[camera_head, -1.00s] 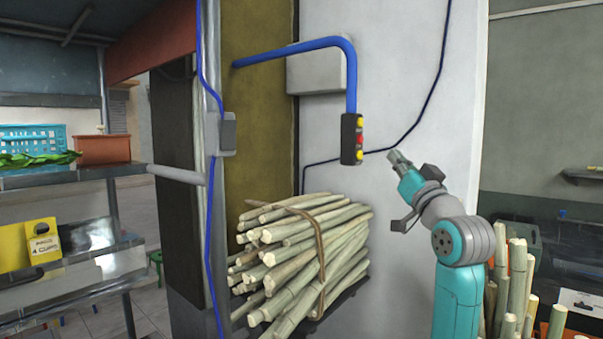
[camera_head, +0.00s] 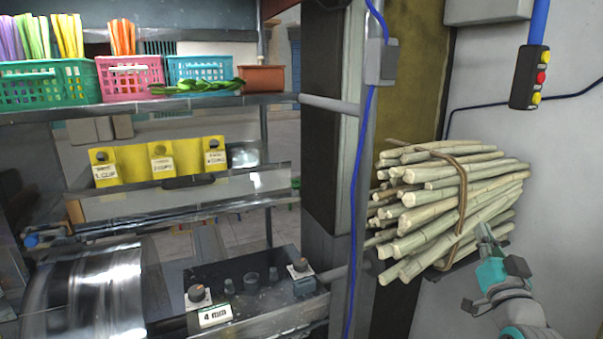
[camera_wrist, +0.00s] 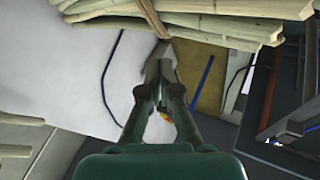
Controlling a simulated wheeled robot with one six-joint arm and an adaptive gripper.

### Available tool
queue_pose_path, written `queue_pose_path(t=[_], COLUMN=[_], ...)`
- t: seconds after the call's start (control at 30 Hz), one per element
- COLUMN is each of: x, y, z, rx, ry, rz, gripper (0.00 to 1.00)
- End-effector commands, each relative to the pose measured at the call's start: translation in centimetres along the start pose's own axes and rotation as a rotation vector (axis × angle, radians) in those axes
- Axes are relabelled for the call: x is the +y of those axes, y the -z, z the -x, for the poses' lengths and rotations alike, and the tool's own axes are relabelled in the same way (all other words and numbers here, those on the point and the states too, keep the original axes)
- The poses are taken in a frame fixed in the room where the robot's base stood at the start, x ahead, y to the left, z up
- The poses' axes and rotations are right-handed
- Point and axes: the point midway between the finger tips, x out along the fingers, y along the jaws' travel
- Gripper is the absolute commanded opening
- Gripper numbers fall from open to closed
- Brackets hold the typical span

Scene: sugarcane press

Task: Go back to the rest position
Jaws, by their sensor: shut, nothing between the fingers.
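My gripper (camera_head: 484,232) is at the lower right in the head view, in front of the right end of a tied bundle of sugarcane (camera_head: 440,200). In the wrist view my gripper (camera_wrist: 161,68) is shut and empty, its fingertips together. The bundle's canes (camera_wrist: 200,18) cross the top of the wrist view, just beyond the fingertips. I cannot tell whether the fingertips touch them.
A hanging control box (camera_head: 529,77) with yellow and red buttons is at the upper right. A metal post (camera_head: 362,180) with a blue cable stands left of the bundle. Shelves with coloured baskets (camera_head: 45,85), a yellow cup-label holder (camera_head: 158,162) and a metal drum (camera_head: 85,290) are at left.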

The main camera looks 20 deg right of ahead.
Motion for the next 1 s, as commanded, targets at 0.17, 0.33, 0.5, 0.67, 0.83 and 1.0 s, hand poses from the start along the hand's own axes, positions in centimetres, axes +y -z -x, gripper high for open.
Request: queue_pose_path(t=[0.17,0.33,0.5,0.67,0.83,1.0], x=[-1.9,-3.7,-5.3,-6.7,-7.8,-8.5], y=[-7.0,-12.3,-16.6,-19.7,-22.0,-23.2], z=[4.5,9.4,14.8,20.4,26.5,32.6], rx=[-0.076,-0.14,-0.206,-0.268,-0.333,-0.397], ry=[0.012,0.029,0.051,0.078,0.114,0.158], rz=[-0.006,0.0,0.014,0.036,0.064,0.1], gripper=[0.0,0.0,0.0,0.0,0.0,0.0])
